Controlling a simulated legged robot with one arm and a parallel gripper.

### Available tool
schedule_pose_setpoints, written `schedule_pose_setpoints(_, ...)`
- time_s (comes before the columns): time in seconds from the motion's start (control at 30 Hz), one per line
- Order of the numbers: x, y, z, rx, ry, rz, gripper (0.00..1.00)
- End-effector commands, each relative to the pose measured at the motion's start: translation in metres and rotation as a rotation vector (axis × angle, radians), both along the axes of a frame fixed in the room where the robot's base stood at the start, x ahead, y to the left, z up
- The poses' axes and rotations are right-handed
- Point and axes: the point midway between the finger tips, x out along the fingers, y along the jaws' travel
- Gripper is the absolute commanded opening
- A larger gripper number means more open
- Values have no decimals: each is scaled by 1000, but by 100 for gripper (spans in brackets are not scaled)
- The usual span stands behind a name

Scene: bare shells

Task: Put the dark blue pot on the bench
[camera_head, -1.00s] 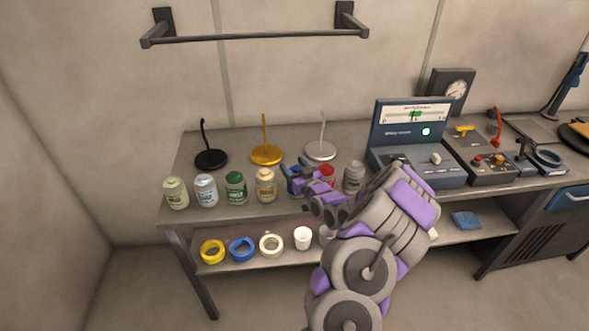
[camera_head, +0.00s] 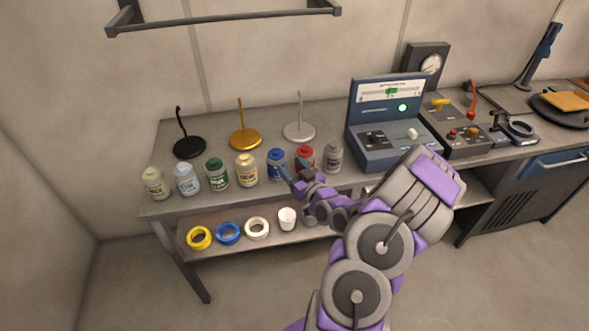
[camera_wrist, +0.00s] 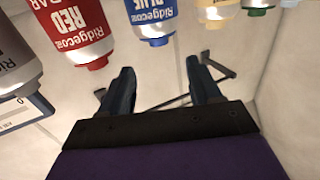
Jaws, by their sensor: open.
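The dark blue pot (camera_head: 277,165) stands upright on the bench (camera_head: 218,143), in the front row between a cream pot (camera_head: 246,170) and a red pot (camera_head: 305,157). In the wrist view, which is upside down, the blue pot (camera_wrist: 150,22) shows a "Ridgecoat BLUE" label, and its far end is cut off by the frame edge. My gripper (camera_head: 293,172) is in front of and slightly right of it. In the wrist view my gripper (camera_wrist: 160,72) is open, with nothing between its fingers, and appears apart from the pot.
White, pale blue and green pots (camera_head: 217,174) stand to the left, a grey pot (camera_head: 333,157) to the right. Three stands, including a gold one (camera_head: 245,139), are behind. A blue instrument (camera_head: 385,140) is right. Tape rolls (camera_head: 228,233) and a white cup (camera_head: 287,219) sit on the lower shelf.

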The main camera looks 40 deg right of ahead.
Motion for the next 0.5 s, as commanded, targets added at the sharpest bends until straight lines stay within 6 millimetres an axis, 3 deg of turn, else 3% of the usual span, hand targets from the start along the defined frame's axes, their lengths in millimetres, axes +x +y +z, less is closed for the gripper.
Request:
schedule_pose_setpoints(0.3, -9, 5, 1, -2, 0, 1, 63)
schedule_pose_setpoints(0.5, 9, 28, -3, -16, 127, 72, 63)
